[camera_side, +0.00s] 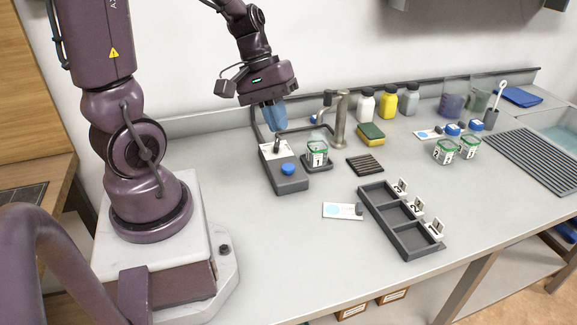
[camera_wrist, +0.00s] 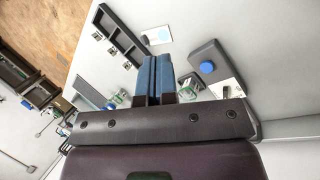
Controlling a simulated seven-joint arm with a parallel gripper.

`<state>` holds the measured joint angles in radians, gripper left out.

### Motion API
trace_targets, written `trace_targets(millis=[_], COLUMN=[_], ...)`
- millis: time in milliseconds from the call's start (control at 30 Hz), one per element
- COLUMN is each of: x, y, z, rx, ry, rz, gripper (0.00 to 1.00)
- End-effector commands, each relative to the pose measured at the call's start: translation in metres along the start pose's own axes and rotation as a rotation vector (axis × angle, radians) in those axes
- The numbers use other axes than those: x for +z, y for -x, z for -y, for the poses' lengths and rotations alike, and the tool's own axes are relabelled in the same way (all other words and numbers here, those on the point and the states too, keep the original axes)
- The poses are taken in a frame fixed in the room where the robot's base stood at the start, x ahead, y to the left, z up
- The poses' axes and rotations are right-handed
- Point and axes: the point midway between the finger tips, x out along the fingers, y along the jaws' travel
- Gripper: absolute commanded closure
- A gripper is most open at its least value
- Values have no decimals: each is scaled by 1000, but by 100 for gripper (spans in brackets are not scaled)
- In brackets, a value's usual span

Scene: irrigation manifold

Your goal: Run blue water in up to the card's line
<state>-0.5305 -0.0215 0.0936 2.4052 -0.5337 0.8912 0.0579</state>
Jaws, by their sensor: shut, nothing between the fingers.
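My gripper (camera_side: 275,128) is shut and empty, its blue fingertips just above the small lever (camera_side: 277,144) on the grey control box (camera_side: 290,184); I cannot tell if they touch it. The box also carries a round blue button (camera_side: 288,169). The jar marked 1 (camera_side: 317,152), with a green rim, stands upright on a dark pad under the tap (camera_side: 341,118). No blue water shows clearly in it. The card (camera_side: 343,210) with a blue spot lies flat on the counter. The wrist view shows the shut fingers (camera_wrist: 155,75), blue button (camera_wrist: 207,67) and card (camera_wrist: 157,36).
A dark tray (camera_side: 386,222) with three compartments and numbered tags is at the front right. Two more green-rimmed jars (camera_side: 445,152) stand farther right. The front counter is clear.

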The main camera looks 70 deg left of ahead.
Motion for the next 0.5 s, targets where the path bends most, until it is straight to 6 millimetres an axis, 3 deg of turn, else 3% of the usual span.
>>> trace_targets(millis=[300,500], x=[-77,-114], y=[-42,-47], z=[42,48], rx=[318,467], ry=[660,856], rz=[32,-42], gripper=[100,100])
